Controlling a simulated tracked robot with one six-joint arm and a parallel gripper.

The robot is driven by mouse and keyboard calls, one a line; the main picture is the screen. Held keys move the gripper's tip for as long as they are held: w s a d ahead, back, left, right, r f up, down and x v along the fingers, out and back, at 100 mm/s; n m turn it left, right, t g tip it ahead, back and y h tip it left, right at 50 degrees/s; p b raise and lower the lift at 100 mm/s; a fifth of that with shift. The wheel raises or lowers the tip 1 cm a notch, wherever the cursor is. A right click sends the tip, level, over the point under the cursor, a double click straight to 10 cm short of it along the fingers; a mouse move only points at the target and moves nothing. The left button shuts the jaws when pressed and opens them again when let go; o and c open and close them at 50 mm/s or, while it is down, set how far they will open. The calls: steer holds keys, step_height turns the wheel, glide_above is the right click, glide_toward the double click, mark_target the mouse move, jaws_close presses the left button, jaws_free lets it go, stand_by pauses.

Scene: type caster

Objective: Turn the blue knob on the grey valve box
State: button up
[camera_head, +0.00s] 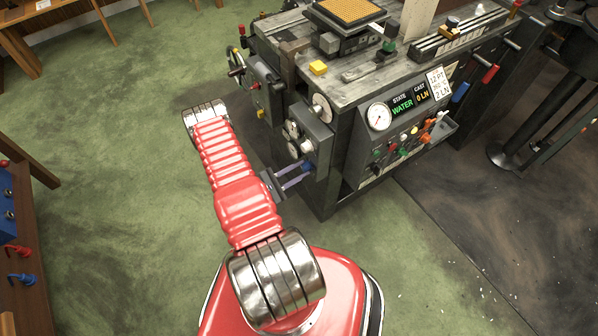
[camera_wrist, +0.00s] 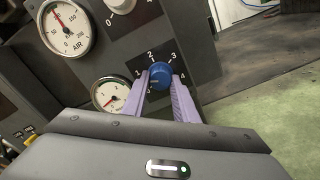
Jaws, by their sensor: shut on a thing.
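The blue knob (camera_wrist: 160,75) sits on the front of the grey valve box (camera_wrist: 192,30), with a printed number scale around it. My gripper (camera_wrist: 159,82) reaches the knob with one purple finger on each side and is shut on it. In the head view my gripper (camera_head: 304,172) meets the lower part of the valve box (camera_head: 318,130), and only a little of the blue knob (camera_head: 309,164) shows between the fingertips. A pale knob (camera_wrist: 122,5) is above the blue one on the same box.
Two round gauges, one marked AIR (camera_wrist: 64,28), are left of the knob in the wrist view. The machine's console with a white gauge (camera_head: 378,116) and a display (camera_head: 409,99) stands to the right. Open green floor (camera_head: 110,140) lies left of my arm.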

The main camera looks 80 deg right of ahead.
steer(key=m, duration=0.6)
steer(key=shift+m, duration=0.3)
steer(key=m, duration=0.5)
steer(key=shift+m, duration=0.3)
steer(key=o, duration=1.1)
steer(key=shift+c, duration=0.2)
steer(key=shift+w+r, duration=0.1)
steer(key=shift+w+a, duration=0.4)
steer(key=shift+a, duration=0.1)
steer(key=v, duration=1.2)
steer(key=shift+a, duration=0.15)
